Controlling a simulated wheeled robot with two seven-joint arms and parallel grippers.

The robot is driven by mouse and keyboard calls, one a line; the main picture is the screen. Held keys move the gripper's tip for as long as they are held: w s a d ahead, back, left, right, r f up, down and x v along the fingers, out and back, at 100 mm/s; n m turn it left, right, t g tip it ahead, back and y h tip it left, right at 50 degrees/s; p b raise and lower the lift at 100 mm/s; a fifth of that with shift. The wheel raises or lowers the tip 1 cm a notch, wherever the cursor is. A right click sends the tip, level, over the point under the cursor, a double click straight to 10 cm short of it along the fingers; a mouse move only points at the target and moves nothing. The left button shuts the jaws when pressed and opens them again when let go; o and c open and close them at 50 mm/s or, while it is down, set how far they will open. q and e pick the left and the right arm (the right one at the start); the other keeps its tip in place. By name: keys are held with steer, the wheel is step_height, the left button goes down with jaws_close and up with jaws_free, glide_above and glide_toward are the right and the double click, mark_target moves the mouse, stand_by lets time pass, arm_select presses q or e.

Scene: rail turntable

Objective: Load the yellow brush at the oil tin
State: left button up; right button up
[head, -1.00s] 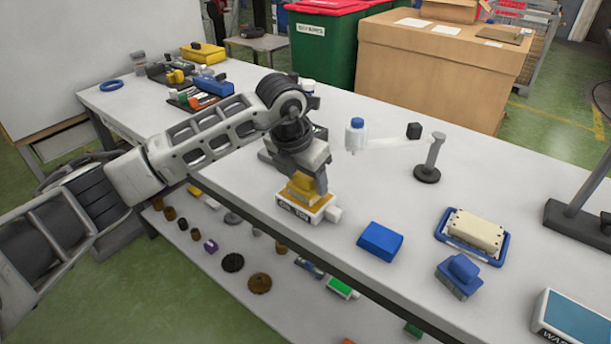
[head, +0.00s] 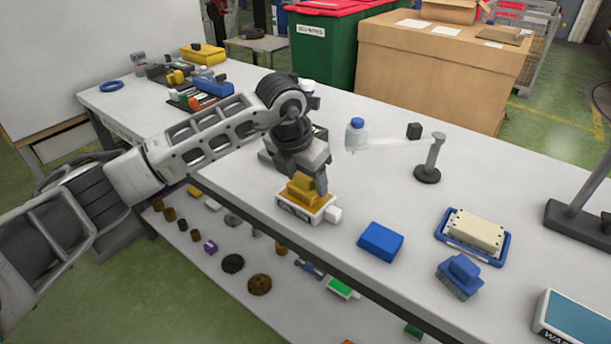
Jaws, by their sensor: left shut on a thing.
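The yellow brush (head: 302,190) is in my left gripper (head: 308,182), which is shut on it and points down. The brush is at the top of the oil tin (head: 296,209), a white box with a dark label and a white spout on its right. The brush seems to touch the tin's top, but its underside is hidden. The tin stands near the front edge of the table. My right gripper is not in view.
On the table (head: 400,180) to the right are a blue block (head: 381,241), a blue brush (head: 460,276), a cream block in a blue tray (head: 474,232), a wash box (head: 575,322) and a post (head: 430,160) with a clear arm. A lower shelf holds several small parts.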

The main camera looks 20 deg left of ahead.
arm_select(q)
steer(key=shift+r+p, duration=1.95)
steer(key=shift+r, duration=1.55)
